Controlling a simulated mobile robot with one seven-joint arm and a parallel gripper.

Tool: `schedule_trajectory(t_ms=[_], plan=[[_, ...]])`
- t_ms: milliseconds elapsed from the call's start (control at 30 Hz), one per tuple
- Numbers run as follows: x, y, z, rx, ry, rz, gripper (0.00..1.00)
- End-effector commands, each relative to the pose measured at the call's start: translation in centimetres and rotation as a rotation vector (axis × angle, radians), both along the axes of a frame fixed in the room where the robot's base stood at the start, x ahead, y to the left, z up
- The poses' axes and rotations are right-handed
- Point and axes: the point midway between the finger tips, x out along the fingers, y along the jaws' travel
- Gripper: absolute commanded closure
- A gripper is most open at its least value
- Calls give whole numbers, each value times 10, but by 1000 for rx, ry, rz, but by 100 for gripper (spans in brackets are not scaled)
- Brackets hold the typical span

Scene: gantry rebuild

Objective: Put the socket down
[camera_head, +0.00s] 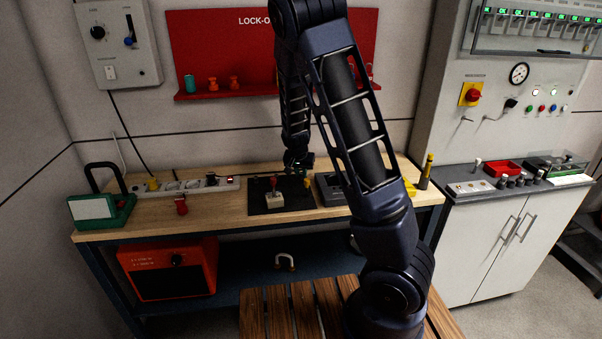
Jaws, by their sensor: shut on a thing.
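My gripper (298,164) is at the end of my dark arm, low over the back of the wooden workbench (235,214). It points down above the black mat (257,210), near the mat's right rear corner. It is shut on the socket, which is too small and dark to make out clearly between the fingers. A small yellow piece (307,182) shows just below and right of the fingers; I cannot tell whether it touches them. A pale block with a red-topped lever (274,197) stands on the mat, left of and nearer than my gripper.
A power strip (190,187) with plugs lies behind the mat's left. A red piece (181,205) and green case (100,211) are left. A grey tray (328,190) is right, partly behind my arm. Bare wood lies left of the mat. The red lock-out board (225,50) hangs behind.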

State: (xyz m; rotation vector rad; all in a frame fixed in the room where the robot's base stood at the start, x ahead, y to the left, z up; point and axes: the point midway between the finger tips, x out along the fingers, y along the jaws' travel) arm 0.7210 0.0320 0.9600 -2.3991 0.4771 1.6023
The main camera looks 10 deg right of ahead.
Motion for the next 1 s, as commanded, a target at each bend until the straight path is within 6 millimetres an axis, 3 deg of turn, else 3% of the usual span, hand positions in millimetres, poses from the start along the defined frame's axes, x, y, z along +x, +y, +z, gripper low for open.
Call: schedule_trajectory(t_ms=[33, 100, 133, 567, 1000], plan=[[0, 0, 0, 0, 0, 0, 78], [0, 0, 0, 0, 0, 0, 65], [0, 0, 0, 0, 0, 0, 62], [-2, 1, 8, 0, -1, 1, 62], [-20, 9, 54, 1, 0, 3, 62]])
